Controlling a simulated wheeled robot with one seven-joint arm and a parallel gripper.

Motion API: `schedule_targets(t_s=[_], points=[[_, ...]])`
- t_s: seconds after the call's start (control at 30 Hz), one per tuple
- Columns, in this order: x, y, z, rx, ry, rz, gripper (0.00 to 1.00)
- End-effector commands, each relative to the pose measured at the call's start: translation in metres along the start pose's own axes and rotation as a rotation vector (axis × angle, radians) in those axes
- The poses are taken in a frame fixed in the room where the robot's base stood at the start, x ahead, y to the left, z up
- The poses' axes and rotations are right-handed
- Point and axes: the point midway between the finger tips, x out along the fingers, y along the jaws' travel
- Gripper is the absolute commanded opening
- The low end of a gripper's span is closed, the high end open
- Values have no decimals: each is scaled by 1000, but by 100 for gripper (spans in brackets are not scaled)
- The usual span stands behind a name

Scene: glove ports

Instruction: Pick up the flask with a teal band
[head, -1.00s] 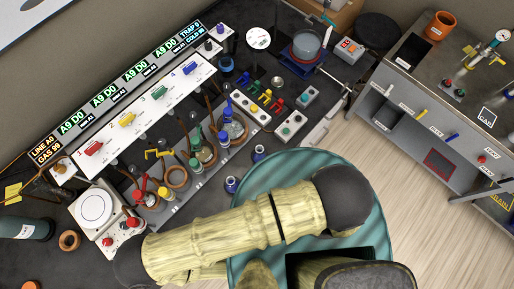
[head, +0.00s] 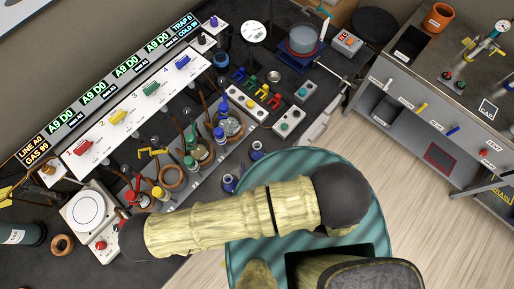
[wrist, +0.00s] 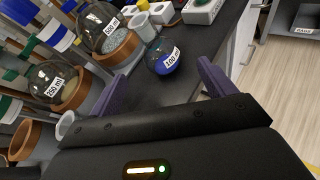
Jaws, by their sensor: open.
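I cannot make out a teal band on any flask. In the wrist view a small round flask (wrist: 164,58) with blue contents and a "100 ml" label stands on the dark bench, beyond and between my gripper's (wrist: 162,80) fingers. The two purple fingers are apart and empty, and no contact shows. Two larger flasks in cork rings are at the left: one marked "250 ml" (wrist: 54,86), one marked "500 ml" (wrist: 108,32). In the head view two small blue flasks (head: 257,150) (head: 229,183) stand on the bench above my arm.
Ringed flasks with coloured caps (head: 191,162) crowd the bench beside the valve panel (head: 130,118). A white balance (head: 88,212) stands at the left, a hotplate with a pot (head: 302,42) at the back. A grey side bench (head: 425,125) is at the right, with clear floor before it.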

Motion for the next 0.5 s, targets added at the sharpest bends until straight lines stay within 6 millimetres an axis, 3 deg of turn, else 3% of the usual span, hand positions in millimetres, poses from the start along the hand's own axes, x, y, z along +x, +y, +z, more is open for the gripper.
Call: schedule_targets(t_s=[0.2, 0.5], points=[[33, -1, -1, -1, -3, -2, 82], [36, 0, 0, -1, 0, 0, 82]])
